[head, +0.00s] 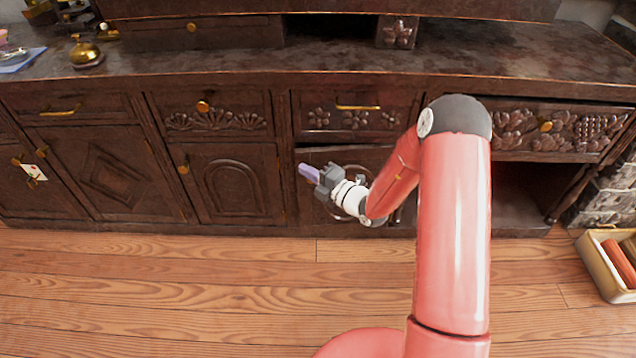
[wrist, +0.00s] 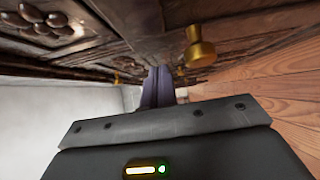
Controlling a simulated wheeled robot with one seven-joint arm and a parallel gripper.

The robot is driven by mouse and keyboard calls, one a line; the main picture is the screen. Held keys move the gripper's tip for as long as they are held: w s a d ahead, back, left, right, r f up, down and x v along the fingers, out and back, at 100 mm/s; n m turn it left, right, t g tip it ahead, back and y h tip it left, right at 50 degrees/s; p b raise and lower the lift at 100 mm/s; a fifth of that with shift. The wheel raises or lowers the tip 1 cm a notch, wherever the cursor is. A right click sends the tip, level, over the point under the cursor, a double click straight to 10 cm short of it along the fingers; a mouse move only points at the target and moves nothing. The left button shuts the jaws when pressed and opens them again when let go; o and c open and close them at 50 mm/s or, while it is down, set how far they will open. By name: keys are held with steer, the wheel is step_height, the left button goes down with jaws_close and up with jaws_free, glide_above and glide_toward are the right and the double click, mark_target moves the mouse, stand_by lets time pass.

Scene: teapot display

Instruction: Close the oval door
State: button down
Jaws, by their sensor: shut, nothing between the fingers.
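The oval door (head: 318,158) is a dark wooden cabinet door with a rounded carving, below the middle drawer in the head view. Its top edge seems slightly out of line with the frame, so it looks a little ajar; how far I cannot tell. My gripper and forearm hide much of its middle and right side. My gripper (head: 308,173) is shut and empty, pointing left in front of the door's upper left part. In the wrist view its purple fingers (wrist: 157,88) are together, close to dark wood. A brass knob (wrist: 200,48) stands right of them; I cannot tell whose it is.
An arched door (head: 225,180) with a brass knob is to the left. An open dark compartment (head: 515,190) is at the right under a carved drawer (head: 548,126). A box with coloured items (head: 607,268) stands on the floor at far right. The wooden floor (head: 200,290) in front is clear.

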mark_target(308, 159)
steer(key=shift+w+a, duration=0.15)
steer(key=shift+w, duration=0.75)
steer(key=w, duration=0.3)
steer(key=shift+w+a+p, duration=0.15)
steer(key=shift+w+p, duration=0.05)
steer(key=shift+p, duration=0.2)
steer(key=shift+w+r, duration=0.15)
steer(key=shift+w, duration=0.25)
